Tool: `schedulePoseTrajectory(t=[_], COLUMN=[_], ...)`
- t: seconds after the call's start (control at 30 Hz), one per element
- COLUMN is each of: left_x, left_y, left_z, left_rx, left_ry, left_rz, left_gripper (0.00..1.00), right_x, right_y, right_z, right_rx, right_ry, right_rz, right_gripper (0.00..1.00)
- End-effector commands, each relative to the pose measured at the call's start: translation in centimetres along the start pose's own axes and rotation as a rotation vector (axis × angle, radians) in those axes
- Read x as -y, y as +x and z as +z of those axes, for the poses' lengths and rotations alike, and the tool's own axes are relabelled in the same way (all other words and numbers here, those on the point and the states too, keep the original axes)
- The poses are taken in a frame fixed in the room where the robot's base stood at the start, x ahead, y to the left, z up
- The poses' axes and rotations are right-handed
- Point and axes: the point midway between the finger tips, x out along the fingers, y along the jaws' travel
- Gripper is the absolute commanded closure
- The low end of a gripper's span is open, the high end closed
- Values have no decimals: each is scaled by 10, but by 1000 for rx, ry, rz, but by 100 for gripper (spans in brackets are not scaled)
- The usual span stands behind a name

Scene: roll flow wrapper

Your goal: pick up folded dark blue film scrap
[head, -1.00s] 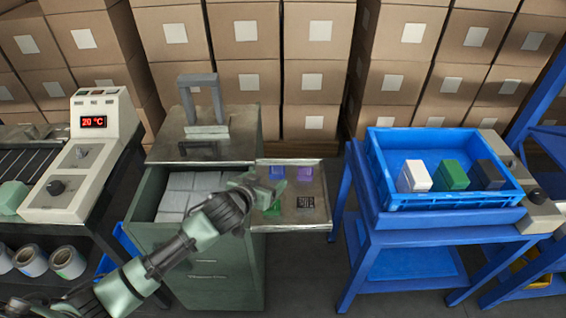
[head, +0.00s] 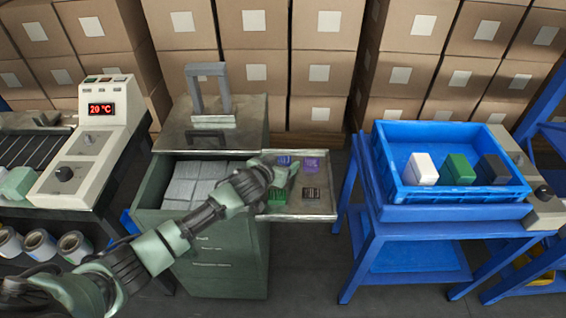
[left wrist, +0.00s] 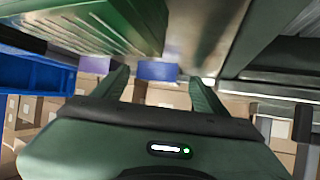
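The folded dark blue film scrap (head: 284,160) lies at the back left of the shallow metal tray (head: 322,209) beside the cabinet. In the left wrist view the blue scrap (left wrist: 157,71) shows beyond and between my fingertips, with the fingers apart. My left gripper (head: 284,174) is over the left part of the tray, just in front of the blue scrap. It is open, with nothing held between the fingers (left wrist: 159,84). Whether a finger touches the scrap cannot be told. My right gripper is not in view.
A purple piece (head: 312,163), a green piece (head: 277,198) and a black patterned piece (head: 311,193) share the tray. The open drawer of grey packs (head: 196,182) lies left. A blue crate (head: 466,196) with three blocks stands right.

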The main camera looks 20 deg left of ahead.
Motion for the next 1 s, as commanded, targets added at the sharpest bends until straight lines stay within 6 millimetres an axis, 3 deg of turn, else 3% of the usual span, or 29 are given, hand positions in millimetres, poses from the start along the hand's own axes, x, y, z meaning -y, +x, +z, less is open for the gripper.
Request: schedulePoseTrajectory(t=[0.03,0.2,0.67,0.87,1.0], left_x=[0,0,0,0,0], left_y=[0,0,-2,-14,-30], left_z=[0,0,-4,-26,-56], left_rx=[0,0,-1,-4,-6], left_ry=[0,0,-1,0,0], left_rz=[0,0,0,1,0], left_gripper=[44,92,93,93,93], right_x=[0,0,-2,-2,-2], right_y=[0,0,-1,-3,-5], right_z=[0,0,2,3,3], right_rx=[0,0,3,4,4], right_ry=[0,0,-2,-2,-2], right_rz=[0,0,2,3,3], right_gripper=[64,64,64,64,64])
